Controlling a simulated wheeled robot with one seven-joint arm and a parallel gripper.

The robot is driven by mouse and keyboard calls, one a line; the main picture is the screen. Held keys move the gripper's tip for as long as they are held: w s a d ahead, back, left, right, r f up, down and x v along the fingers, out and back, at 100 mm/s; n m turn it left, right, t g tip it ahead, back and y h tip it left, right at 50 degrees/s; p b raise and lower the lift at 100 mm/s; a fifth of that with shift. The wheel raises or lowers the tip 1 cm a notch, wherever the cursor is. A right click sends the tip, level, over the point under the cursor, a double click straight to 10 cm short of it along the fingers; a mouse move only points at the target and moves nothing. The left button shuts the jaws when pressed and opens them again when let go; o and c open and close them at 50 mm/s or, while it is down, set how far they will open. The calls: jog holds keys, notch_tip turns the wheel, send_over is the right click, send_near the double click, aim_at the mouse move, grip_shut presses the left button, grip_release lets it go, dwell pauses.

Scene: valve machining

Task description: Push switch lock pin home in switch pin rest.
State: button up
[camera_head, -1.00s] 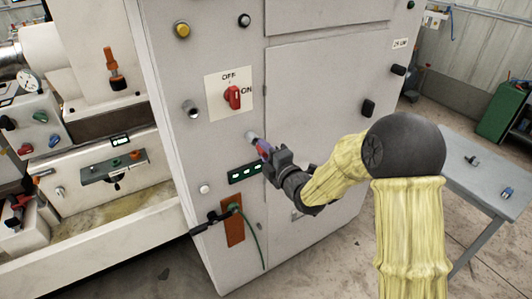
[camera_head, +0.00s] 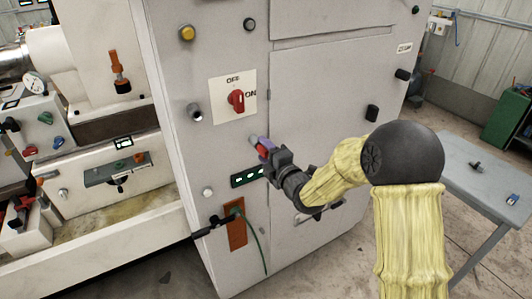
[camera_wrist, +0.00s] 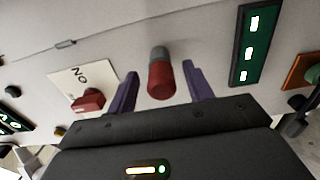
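A short cylinder with a red outer part and a grey end, seemingly the switch lock pin (camera_wrist: 160,80), stands out from the cabinet front. In the head view its grey end (camera_head: 254,140) meets the panel below the red OFF/ON switch (camera_head: 236,100). Whether this grey part is pin or switch pin rest I cannot tell. My gripper (camera_wrist: 160,88) has its purple fingers on either side of the red part, with a visible gap at each side. In the head view my gripper (camera_head: 263,149) is close to the panel and partly hides the red part.
A green display strip (camera_head: 247,176) sits just below my gripper. A brown plate (camera_head: 237,238) with a black handle and green cord is lower down. A grey cylinder (camera_head: 194,112) juts out left of the switch. A table (camera_head: 460,190) stands at right.

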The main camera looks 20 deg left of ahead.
jog(key=b+v, duration=0.3)
jog(key=v, duration=1.4)
jog(key=shift+s, duration=0.2)
jog(key=shift+d, duration=0.2)
